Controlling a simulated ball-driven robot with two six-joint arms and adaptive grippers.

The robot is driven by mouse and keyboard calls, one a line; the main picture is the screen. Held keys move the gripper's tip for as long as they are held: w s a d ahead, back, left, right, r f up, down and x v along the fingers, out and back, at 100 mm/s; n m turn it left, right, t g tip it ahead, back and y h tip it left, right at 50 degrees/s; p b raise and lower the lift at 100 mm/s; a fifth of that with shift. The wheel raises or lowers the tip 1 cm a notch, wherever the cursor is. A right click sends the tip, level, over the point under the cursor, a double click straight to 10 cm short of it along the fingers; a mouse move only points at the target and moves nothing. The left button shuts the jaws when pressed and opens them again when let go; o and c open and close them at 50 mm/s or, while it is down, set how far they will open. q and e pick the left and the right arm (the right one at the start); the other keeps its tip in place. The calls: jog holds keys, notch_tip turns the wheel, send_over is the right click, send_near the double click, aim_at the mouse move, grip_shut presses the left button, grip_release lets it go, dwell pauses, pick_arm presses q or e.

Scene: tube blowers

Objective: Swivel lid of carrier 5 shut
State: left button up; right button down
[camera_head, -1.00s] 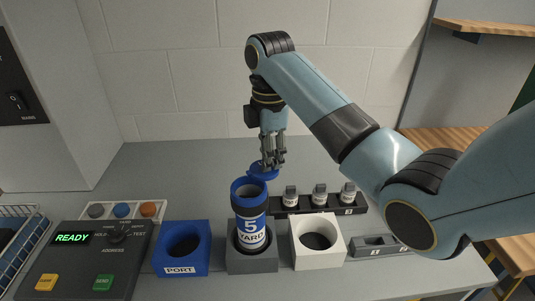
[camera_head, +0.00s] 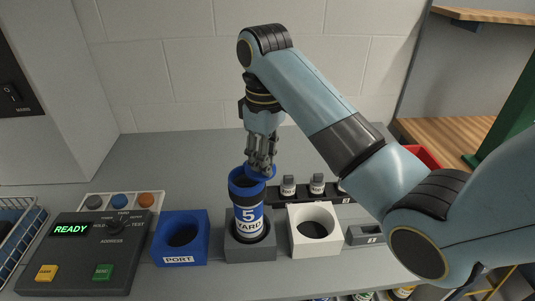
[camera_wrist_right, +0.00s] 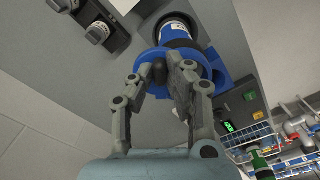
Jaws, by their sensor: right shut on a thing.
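Carrier 5 (camera_head: 249,220), a cylinder with a blue collar and a white-and-blue label reading "5 YARD", stands upright in a grey square holder (camera_head: 250,252). Its blue lid (camera_head: 269,174) is at the back right of the collar, overlapping part of the mouth; dark interior still shows. My right gripper (camera_head: 261,168) reaches down from above, shut on part of the lid. In the right wrist view the fingers (camera_wrist_right: 160,76) close in front of the blue lid and collar; the exact contact is partly hidden. My left gripper is out of view.
Left of the carrier are a blue PORT block (camera_head: 170,250) and a control box (camera_head: 80,260) reading READY. A white holed block (camera_head: 303,245) is on its right. The back counter is clear.

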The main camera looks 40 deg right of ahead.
aim_at(245, 167)
jog(key=a+m, duration=0.1)
jog(key=m, duration=0.1)
jog(key=a+m, duration=0.1)
jog(key=m, duration=0.2)
jog(key=shift+s+a+m, duration=0.2)
jog(key=shift+m, duration=0.1)
jog(key=m, duration=0.1)
jog(key=a+m, duration=0.1)
jog(key=m, duration=0.1)
jog(key=a+m, duration=0.1)
jog(key=m, duration=0.1)
jog(key=shift+w, duration=0.35)
jog(key=shift+m, duration=0.3)
jog(key=c, duration=1.3)
grip_release()
